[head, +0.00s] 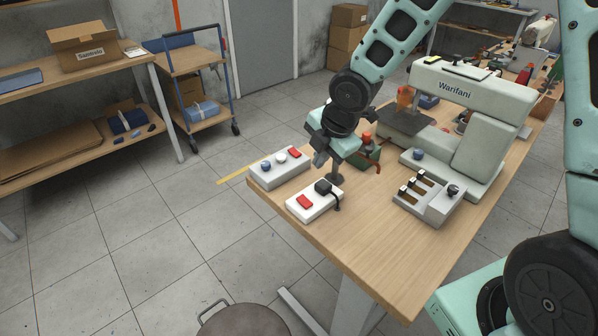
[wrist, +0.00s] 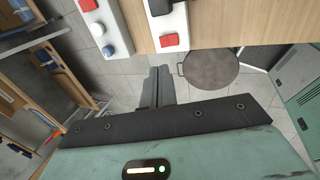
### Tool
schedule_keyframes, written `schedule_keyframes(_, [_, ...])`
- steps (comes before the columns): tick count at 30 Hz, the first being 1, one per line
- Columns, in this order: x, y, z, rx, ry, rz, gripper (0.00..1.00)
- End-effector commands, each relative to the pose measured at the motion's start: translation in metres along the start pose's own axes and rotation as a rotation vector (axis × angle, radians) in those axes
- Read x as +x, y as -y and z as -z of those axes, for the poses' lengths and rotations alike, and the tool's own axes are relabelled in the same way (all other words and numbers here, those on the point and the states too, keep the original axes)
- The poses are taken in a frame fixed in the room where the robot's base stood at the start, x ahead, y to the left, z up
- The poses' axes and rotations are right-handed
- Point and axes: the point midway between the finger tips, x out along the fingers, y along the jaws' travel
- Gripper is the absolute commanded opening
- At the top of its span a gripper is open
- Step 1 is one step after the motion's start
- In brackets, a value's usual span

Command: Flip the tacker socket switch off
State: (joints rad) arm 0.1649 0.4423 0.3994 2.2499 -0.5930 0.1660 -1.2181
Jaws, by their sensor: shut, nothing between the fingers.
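The tacker socket (head: 318,209) appears to be the white box near the table's left corner. It carries a red switch (head: 304,202) and a black plug (head: 323,187) with a cord. In the wrist view the red switch (wrist: 170,41) and black plug (wrist: 160,7) show at the top. I cannot tell which way the switch is tipped. My gripper (head: 319,160) is shut and empty, above and behind the socket, apart from it. In the wrist view its closed fingers (wrist: 160,72) appear below the switch, over the floor beyond the table edge.
A grey control box (head: 281,175) with blue and white knobs and a red switch sits beside the socket. A sewing machine (head: 470,110) and a grey box with dark slots (head: 428,204) stand to the right. The front of the wooden table (head: 350,248) is clear.

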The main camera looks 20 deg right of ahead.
Motion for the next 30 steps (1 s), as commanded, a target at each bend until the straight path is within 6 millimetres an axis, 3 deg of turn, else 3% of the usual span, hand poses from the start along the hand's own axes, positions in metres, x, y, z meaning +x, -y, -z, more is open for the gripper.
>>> schedule_keyframes(14, [0.008, 0.000, 0.000, -0.005, -0.001, -0.002, 0.00])
schedule_keyframes(30, [0.107, 0.000, 0.000, -0.007, 0.000, 0.002, 0.00])
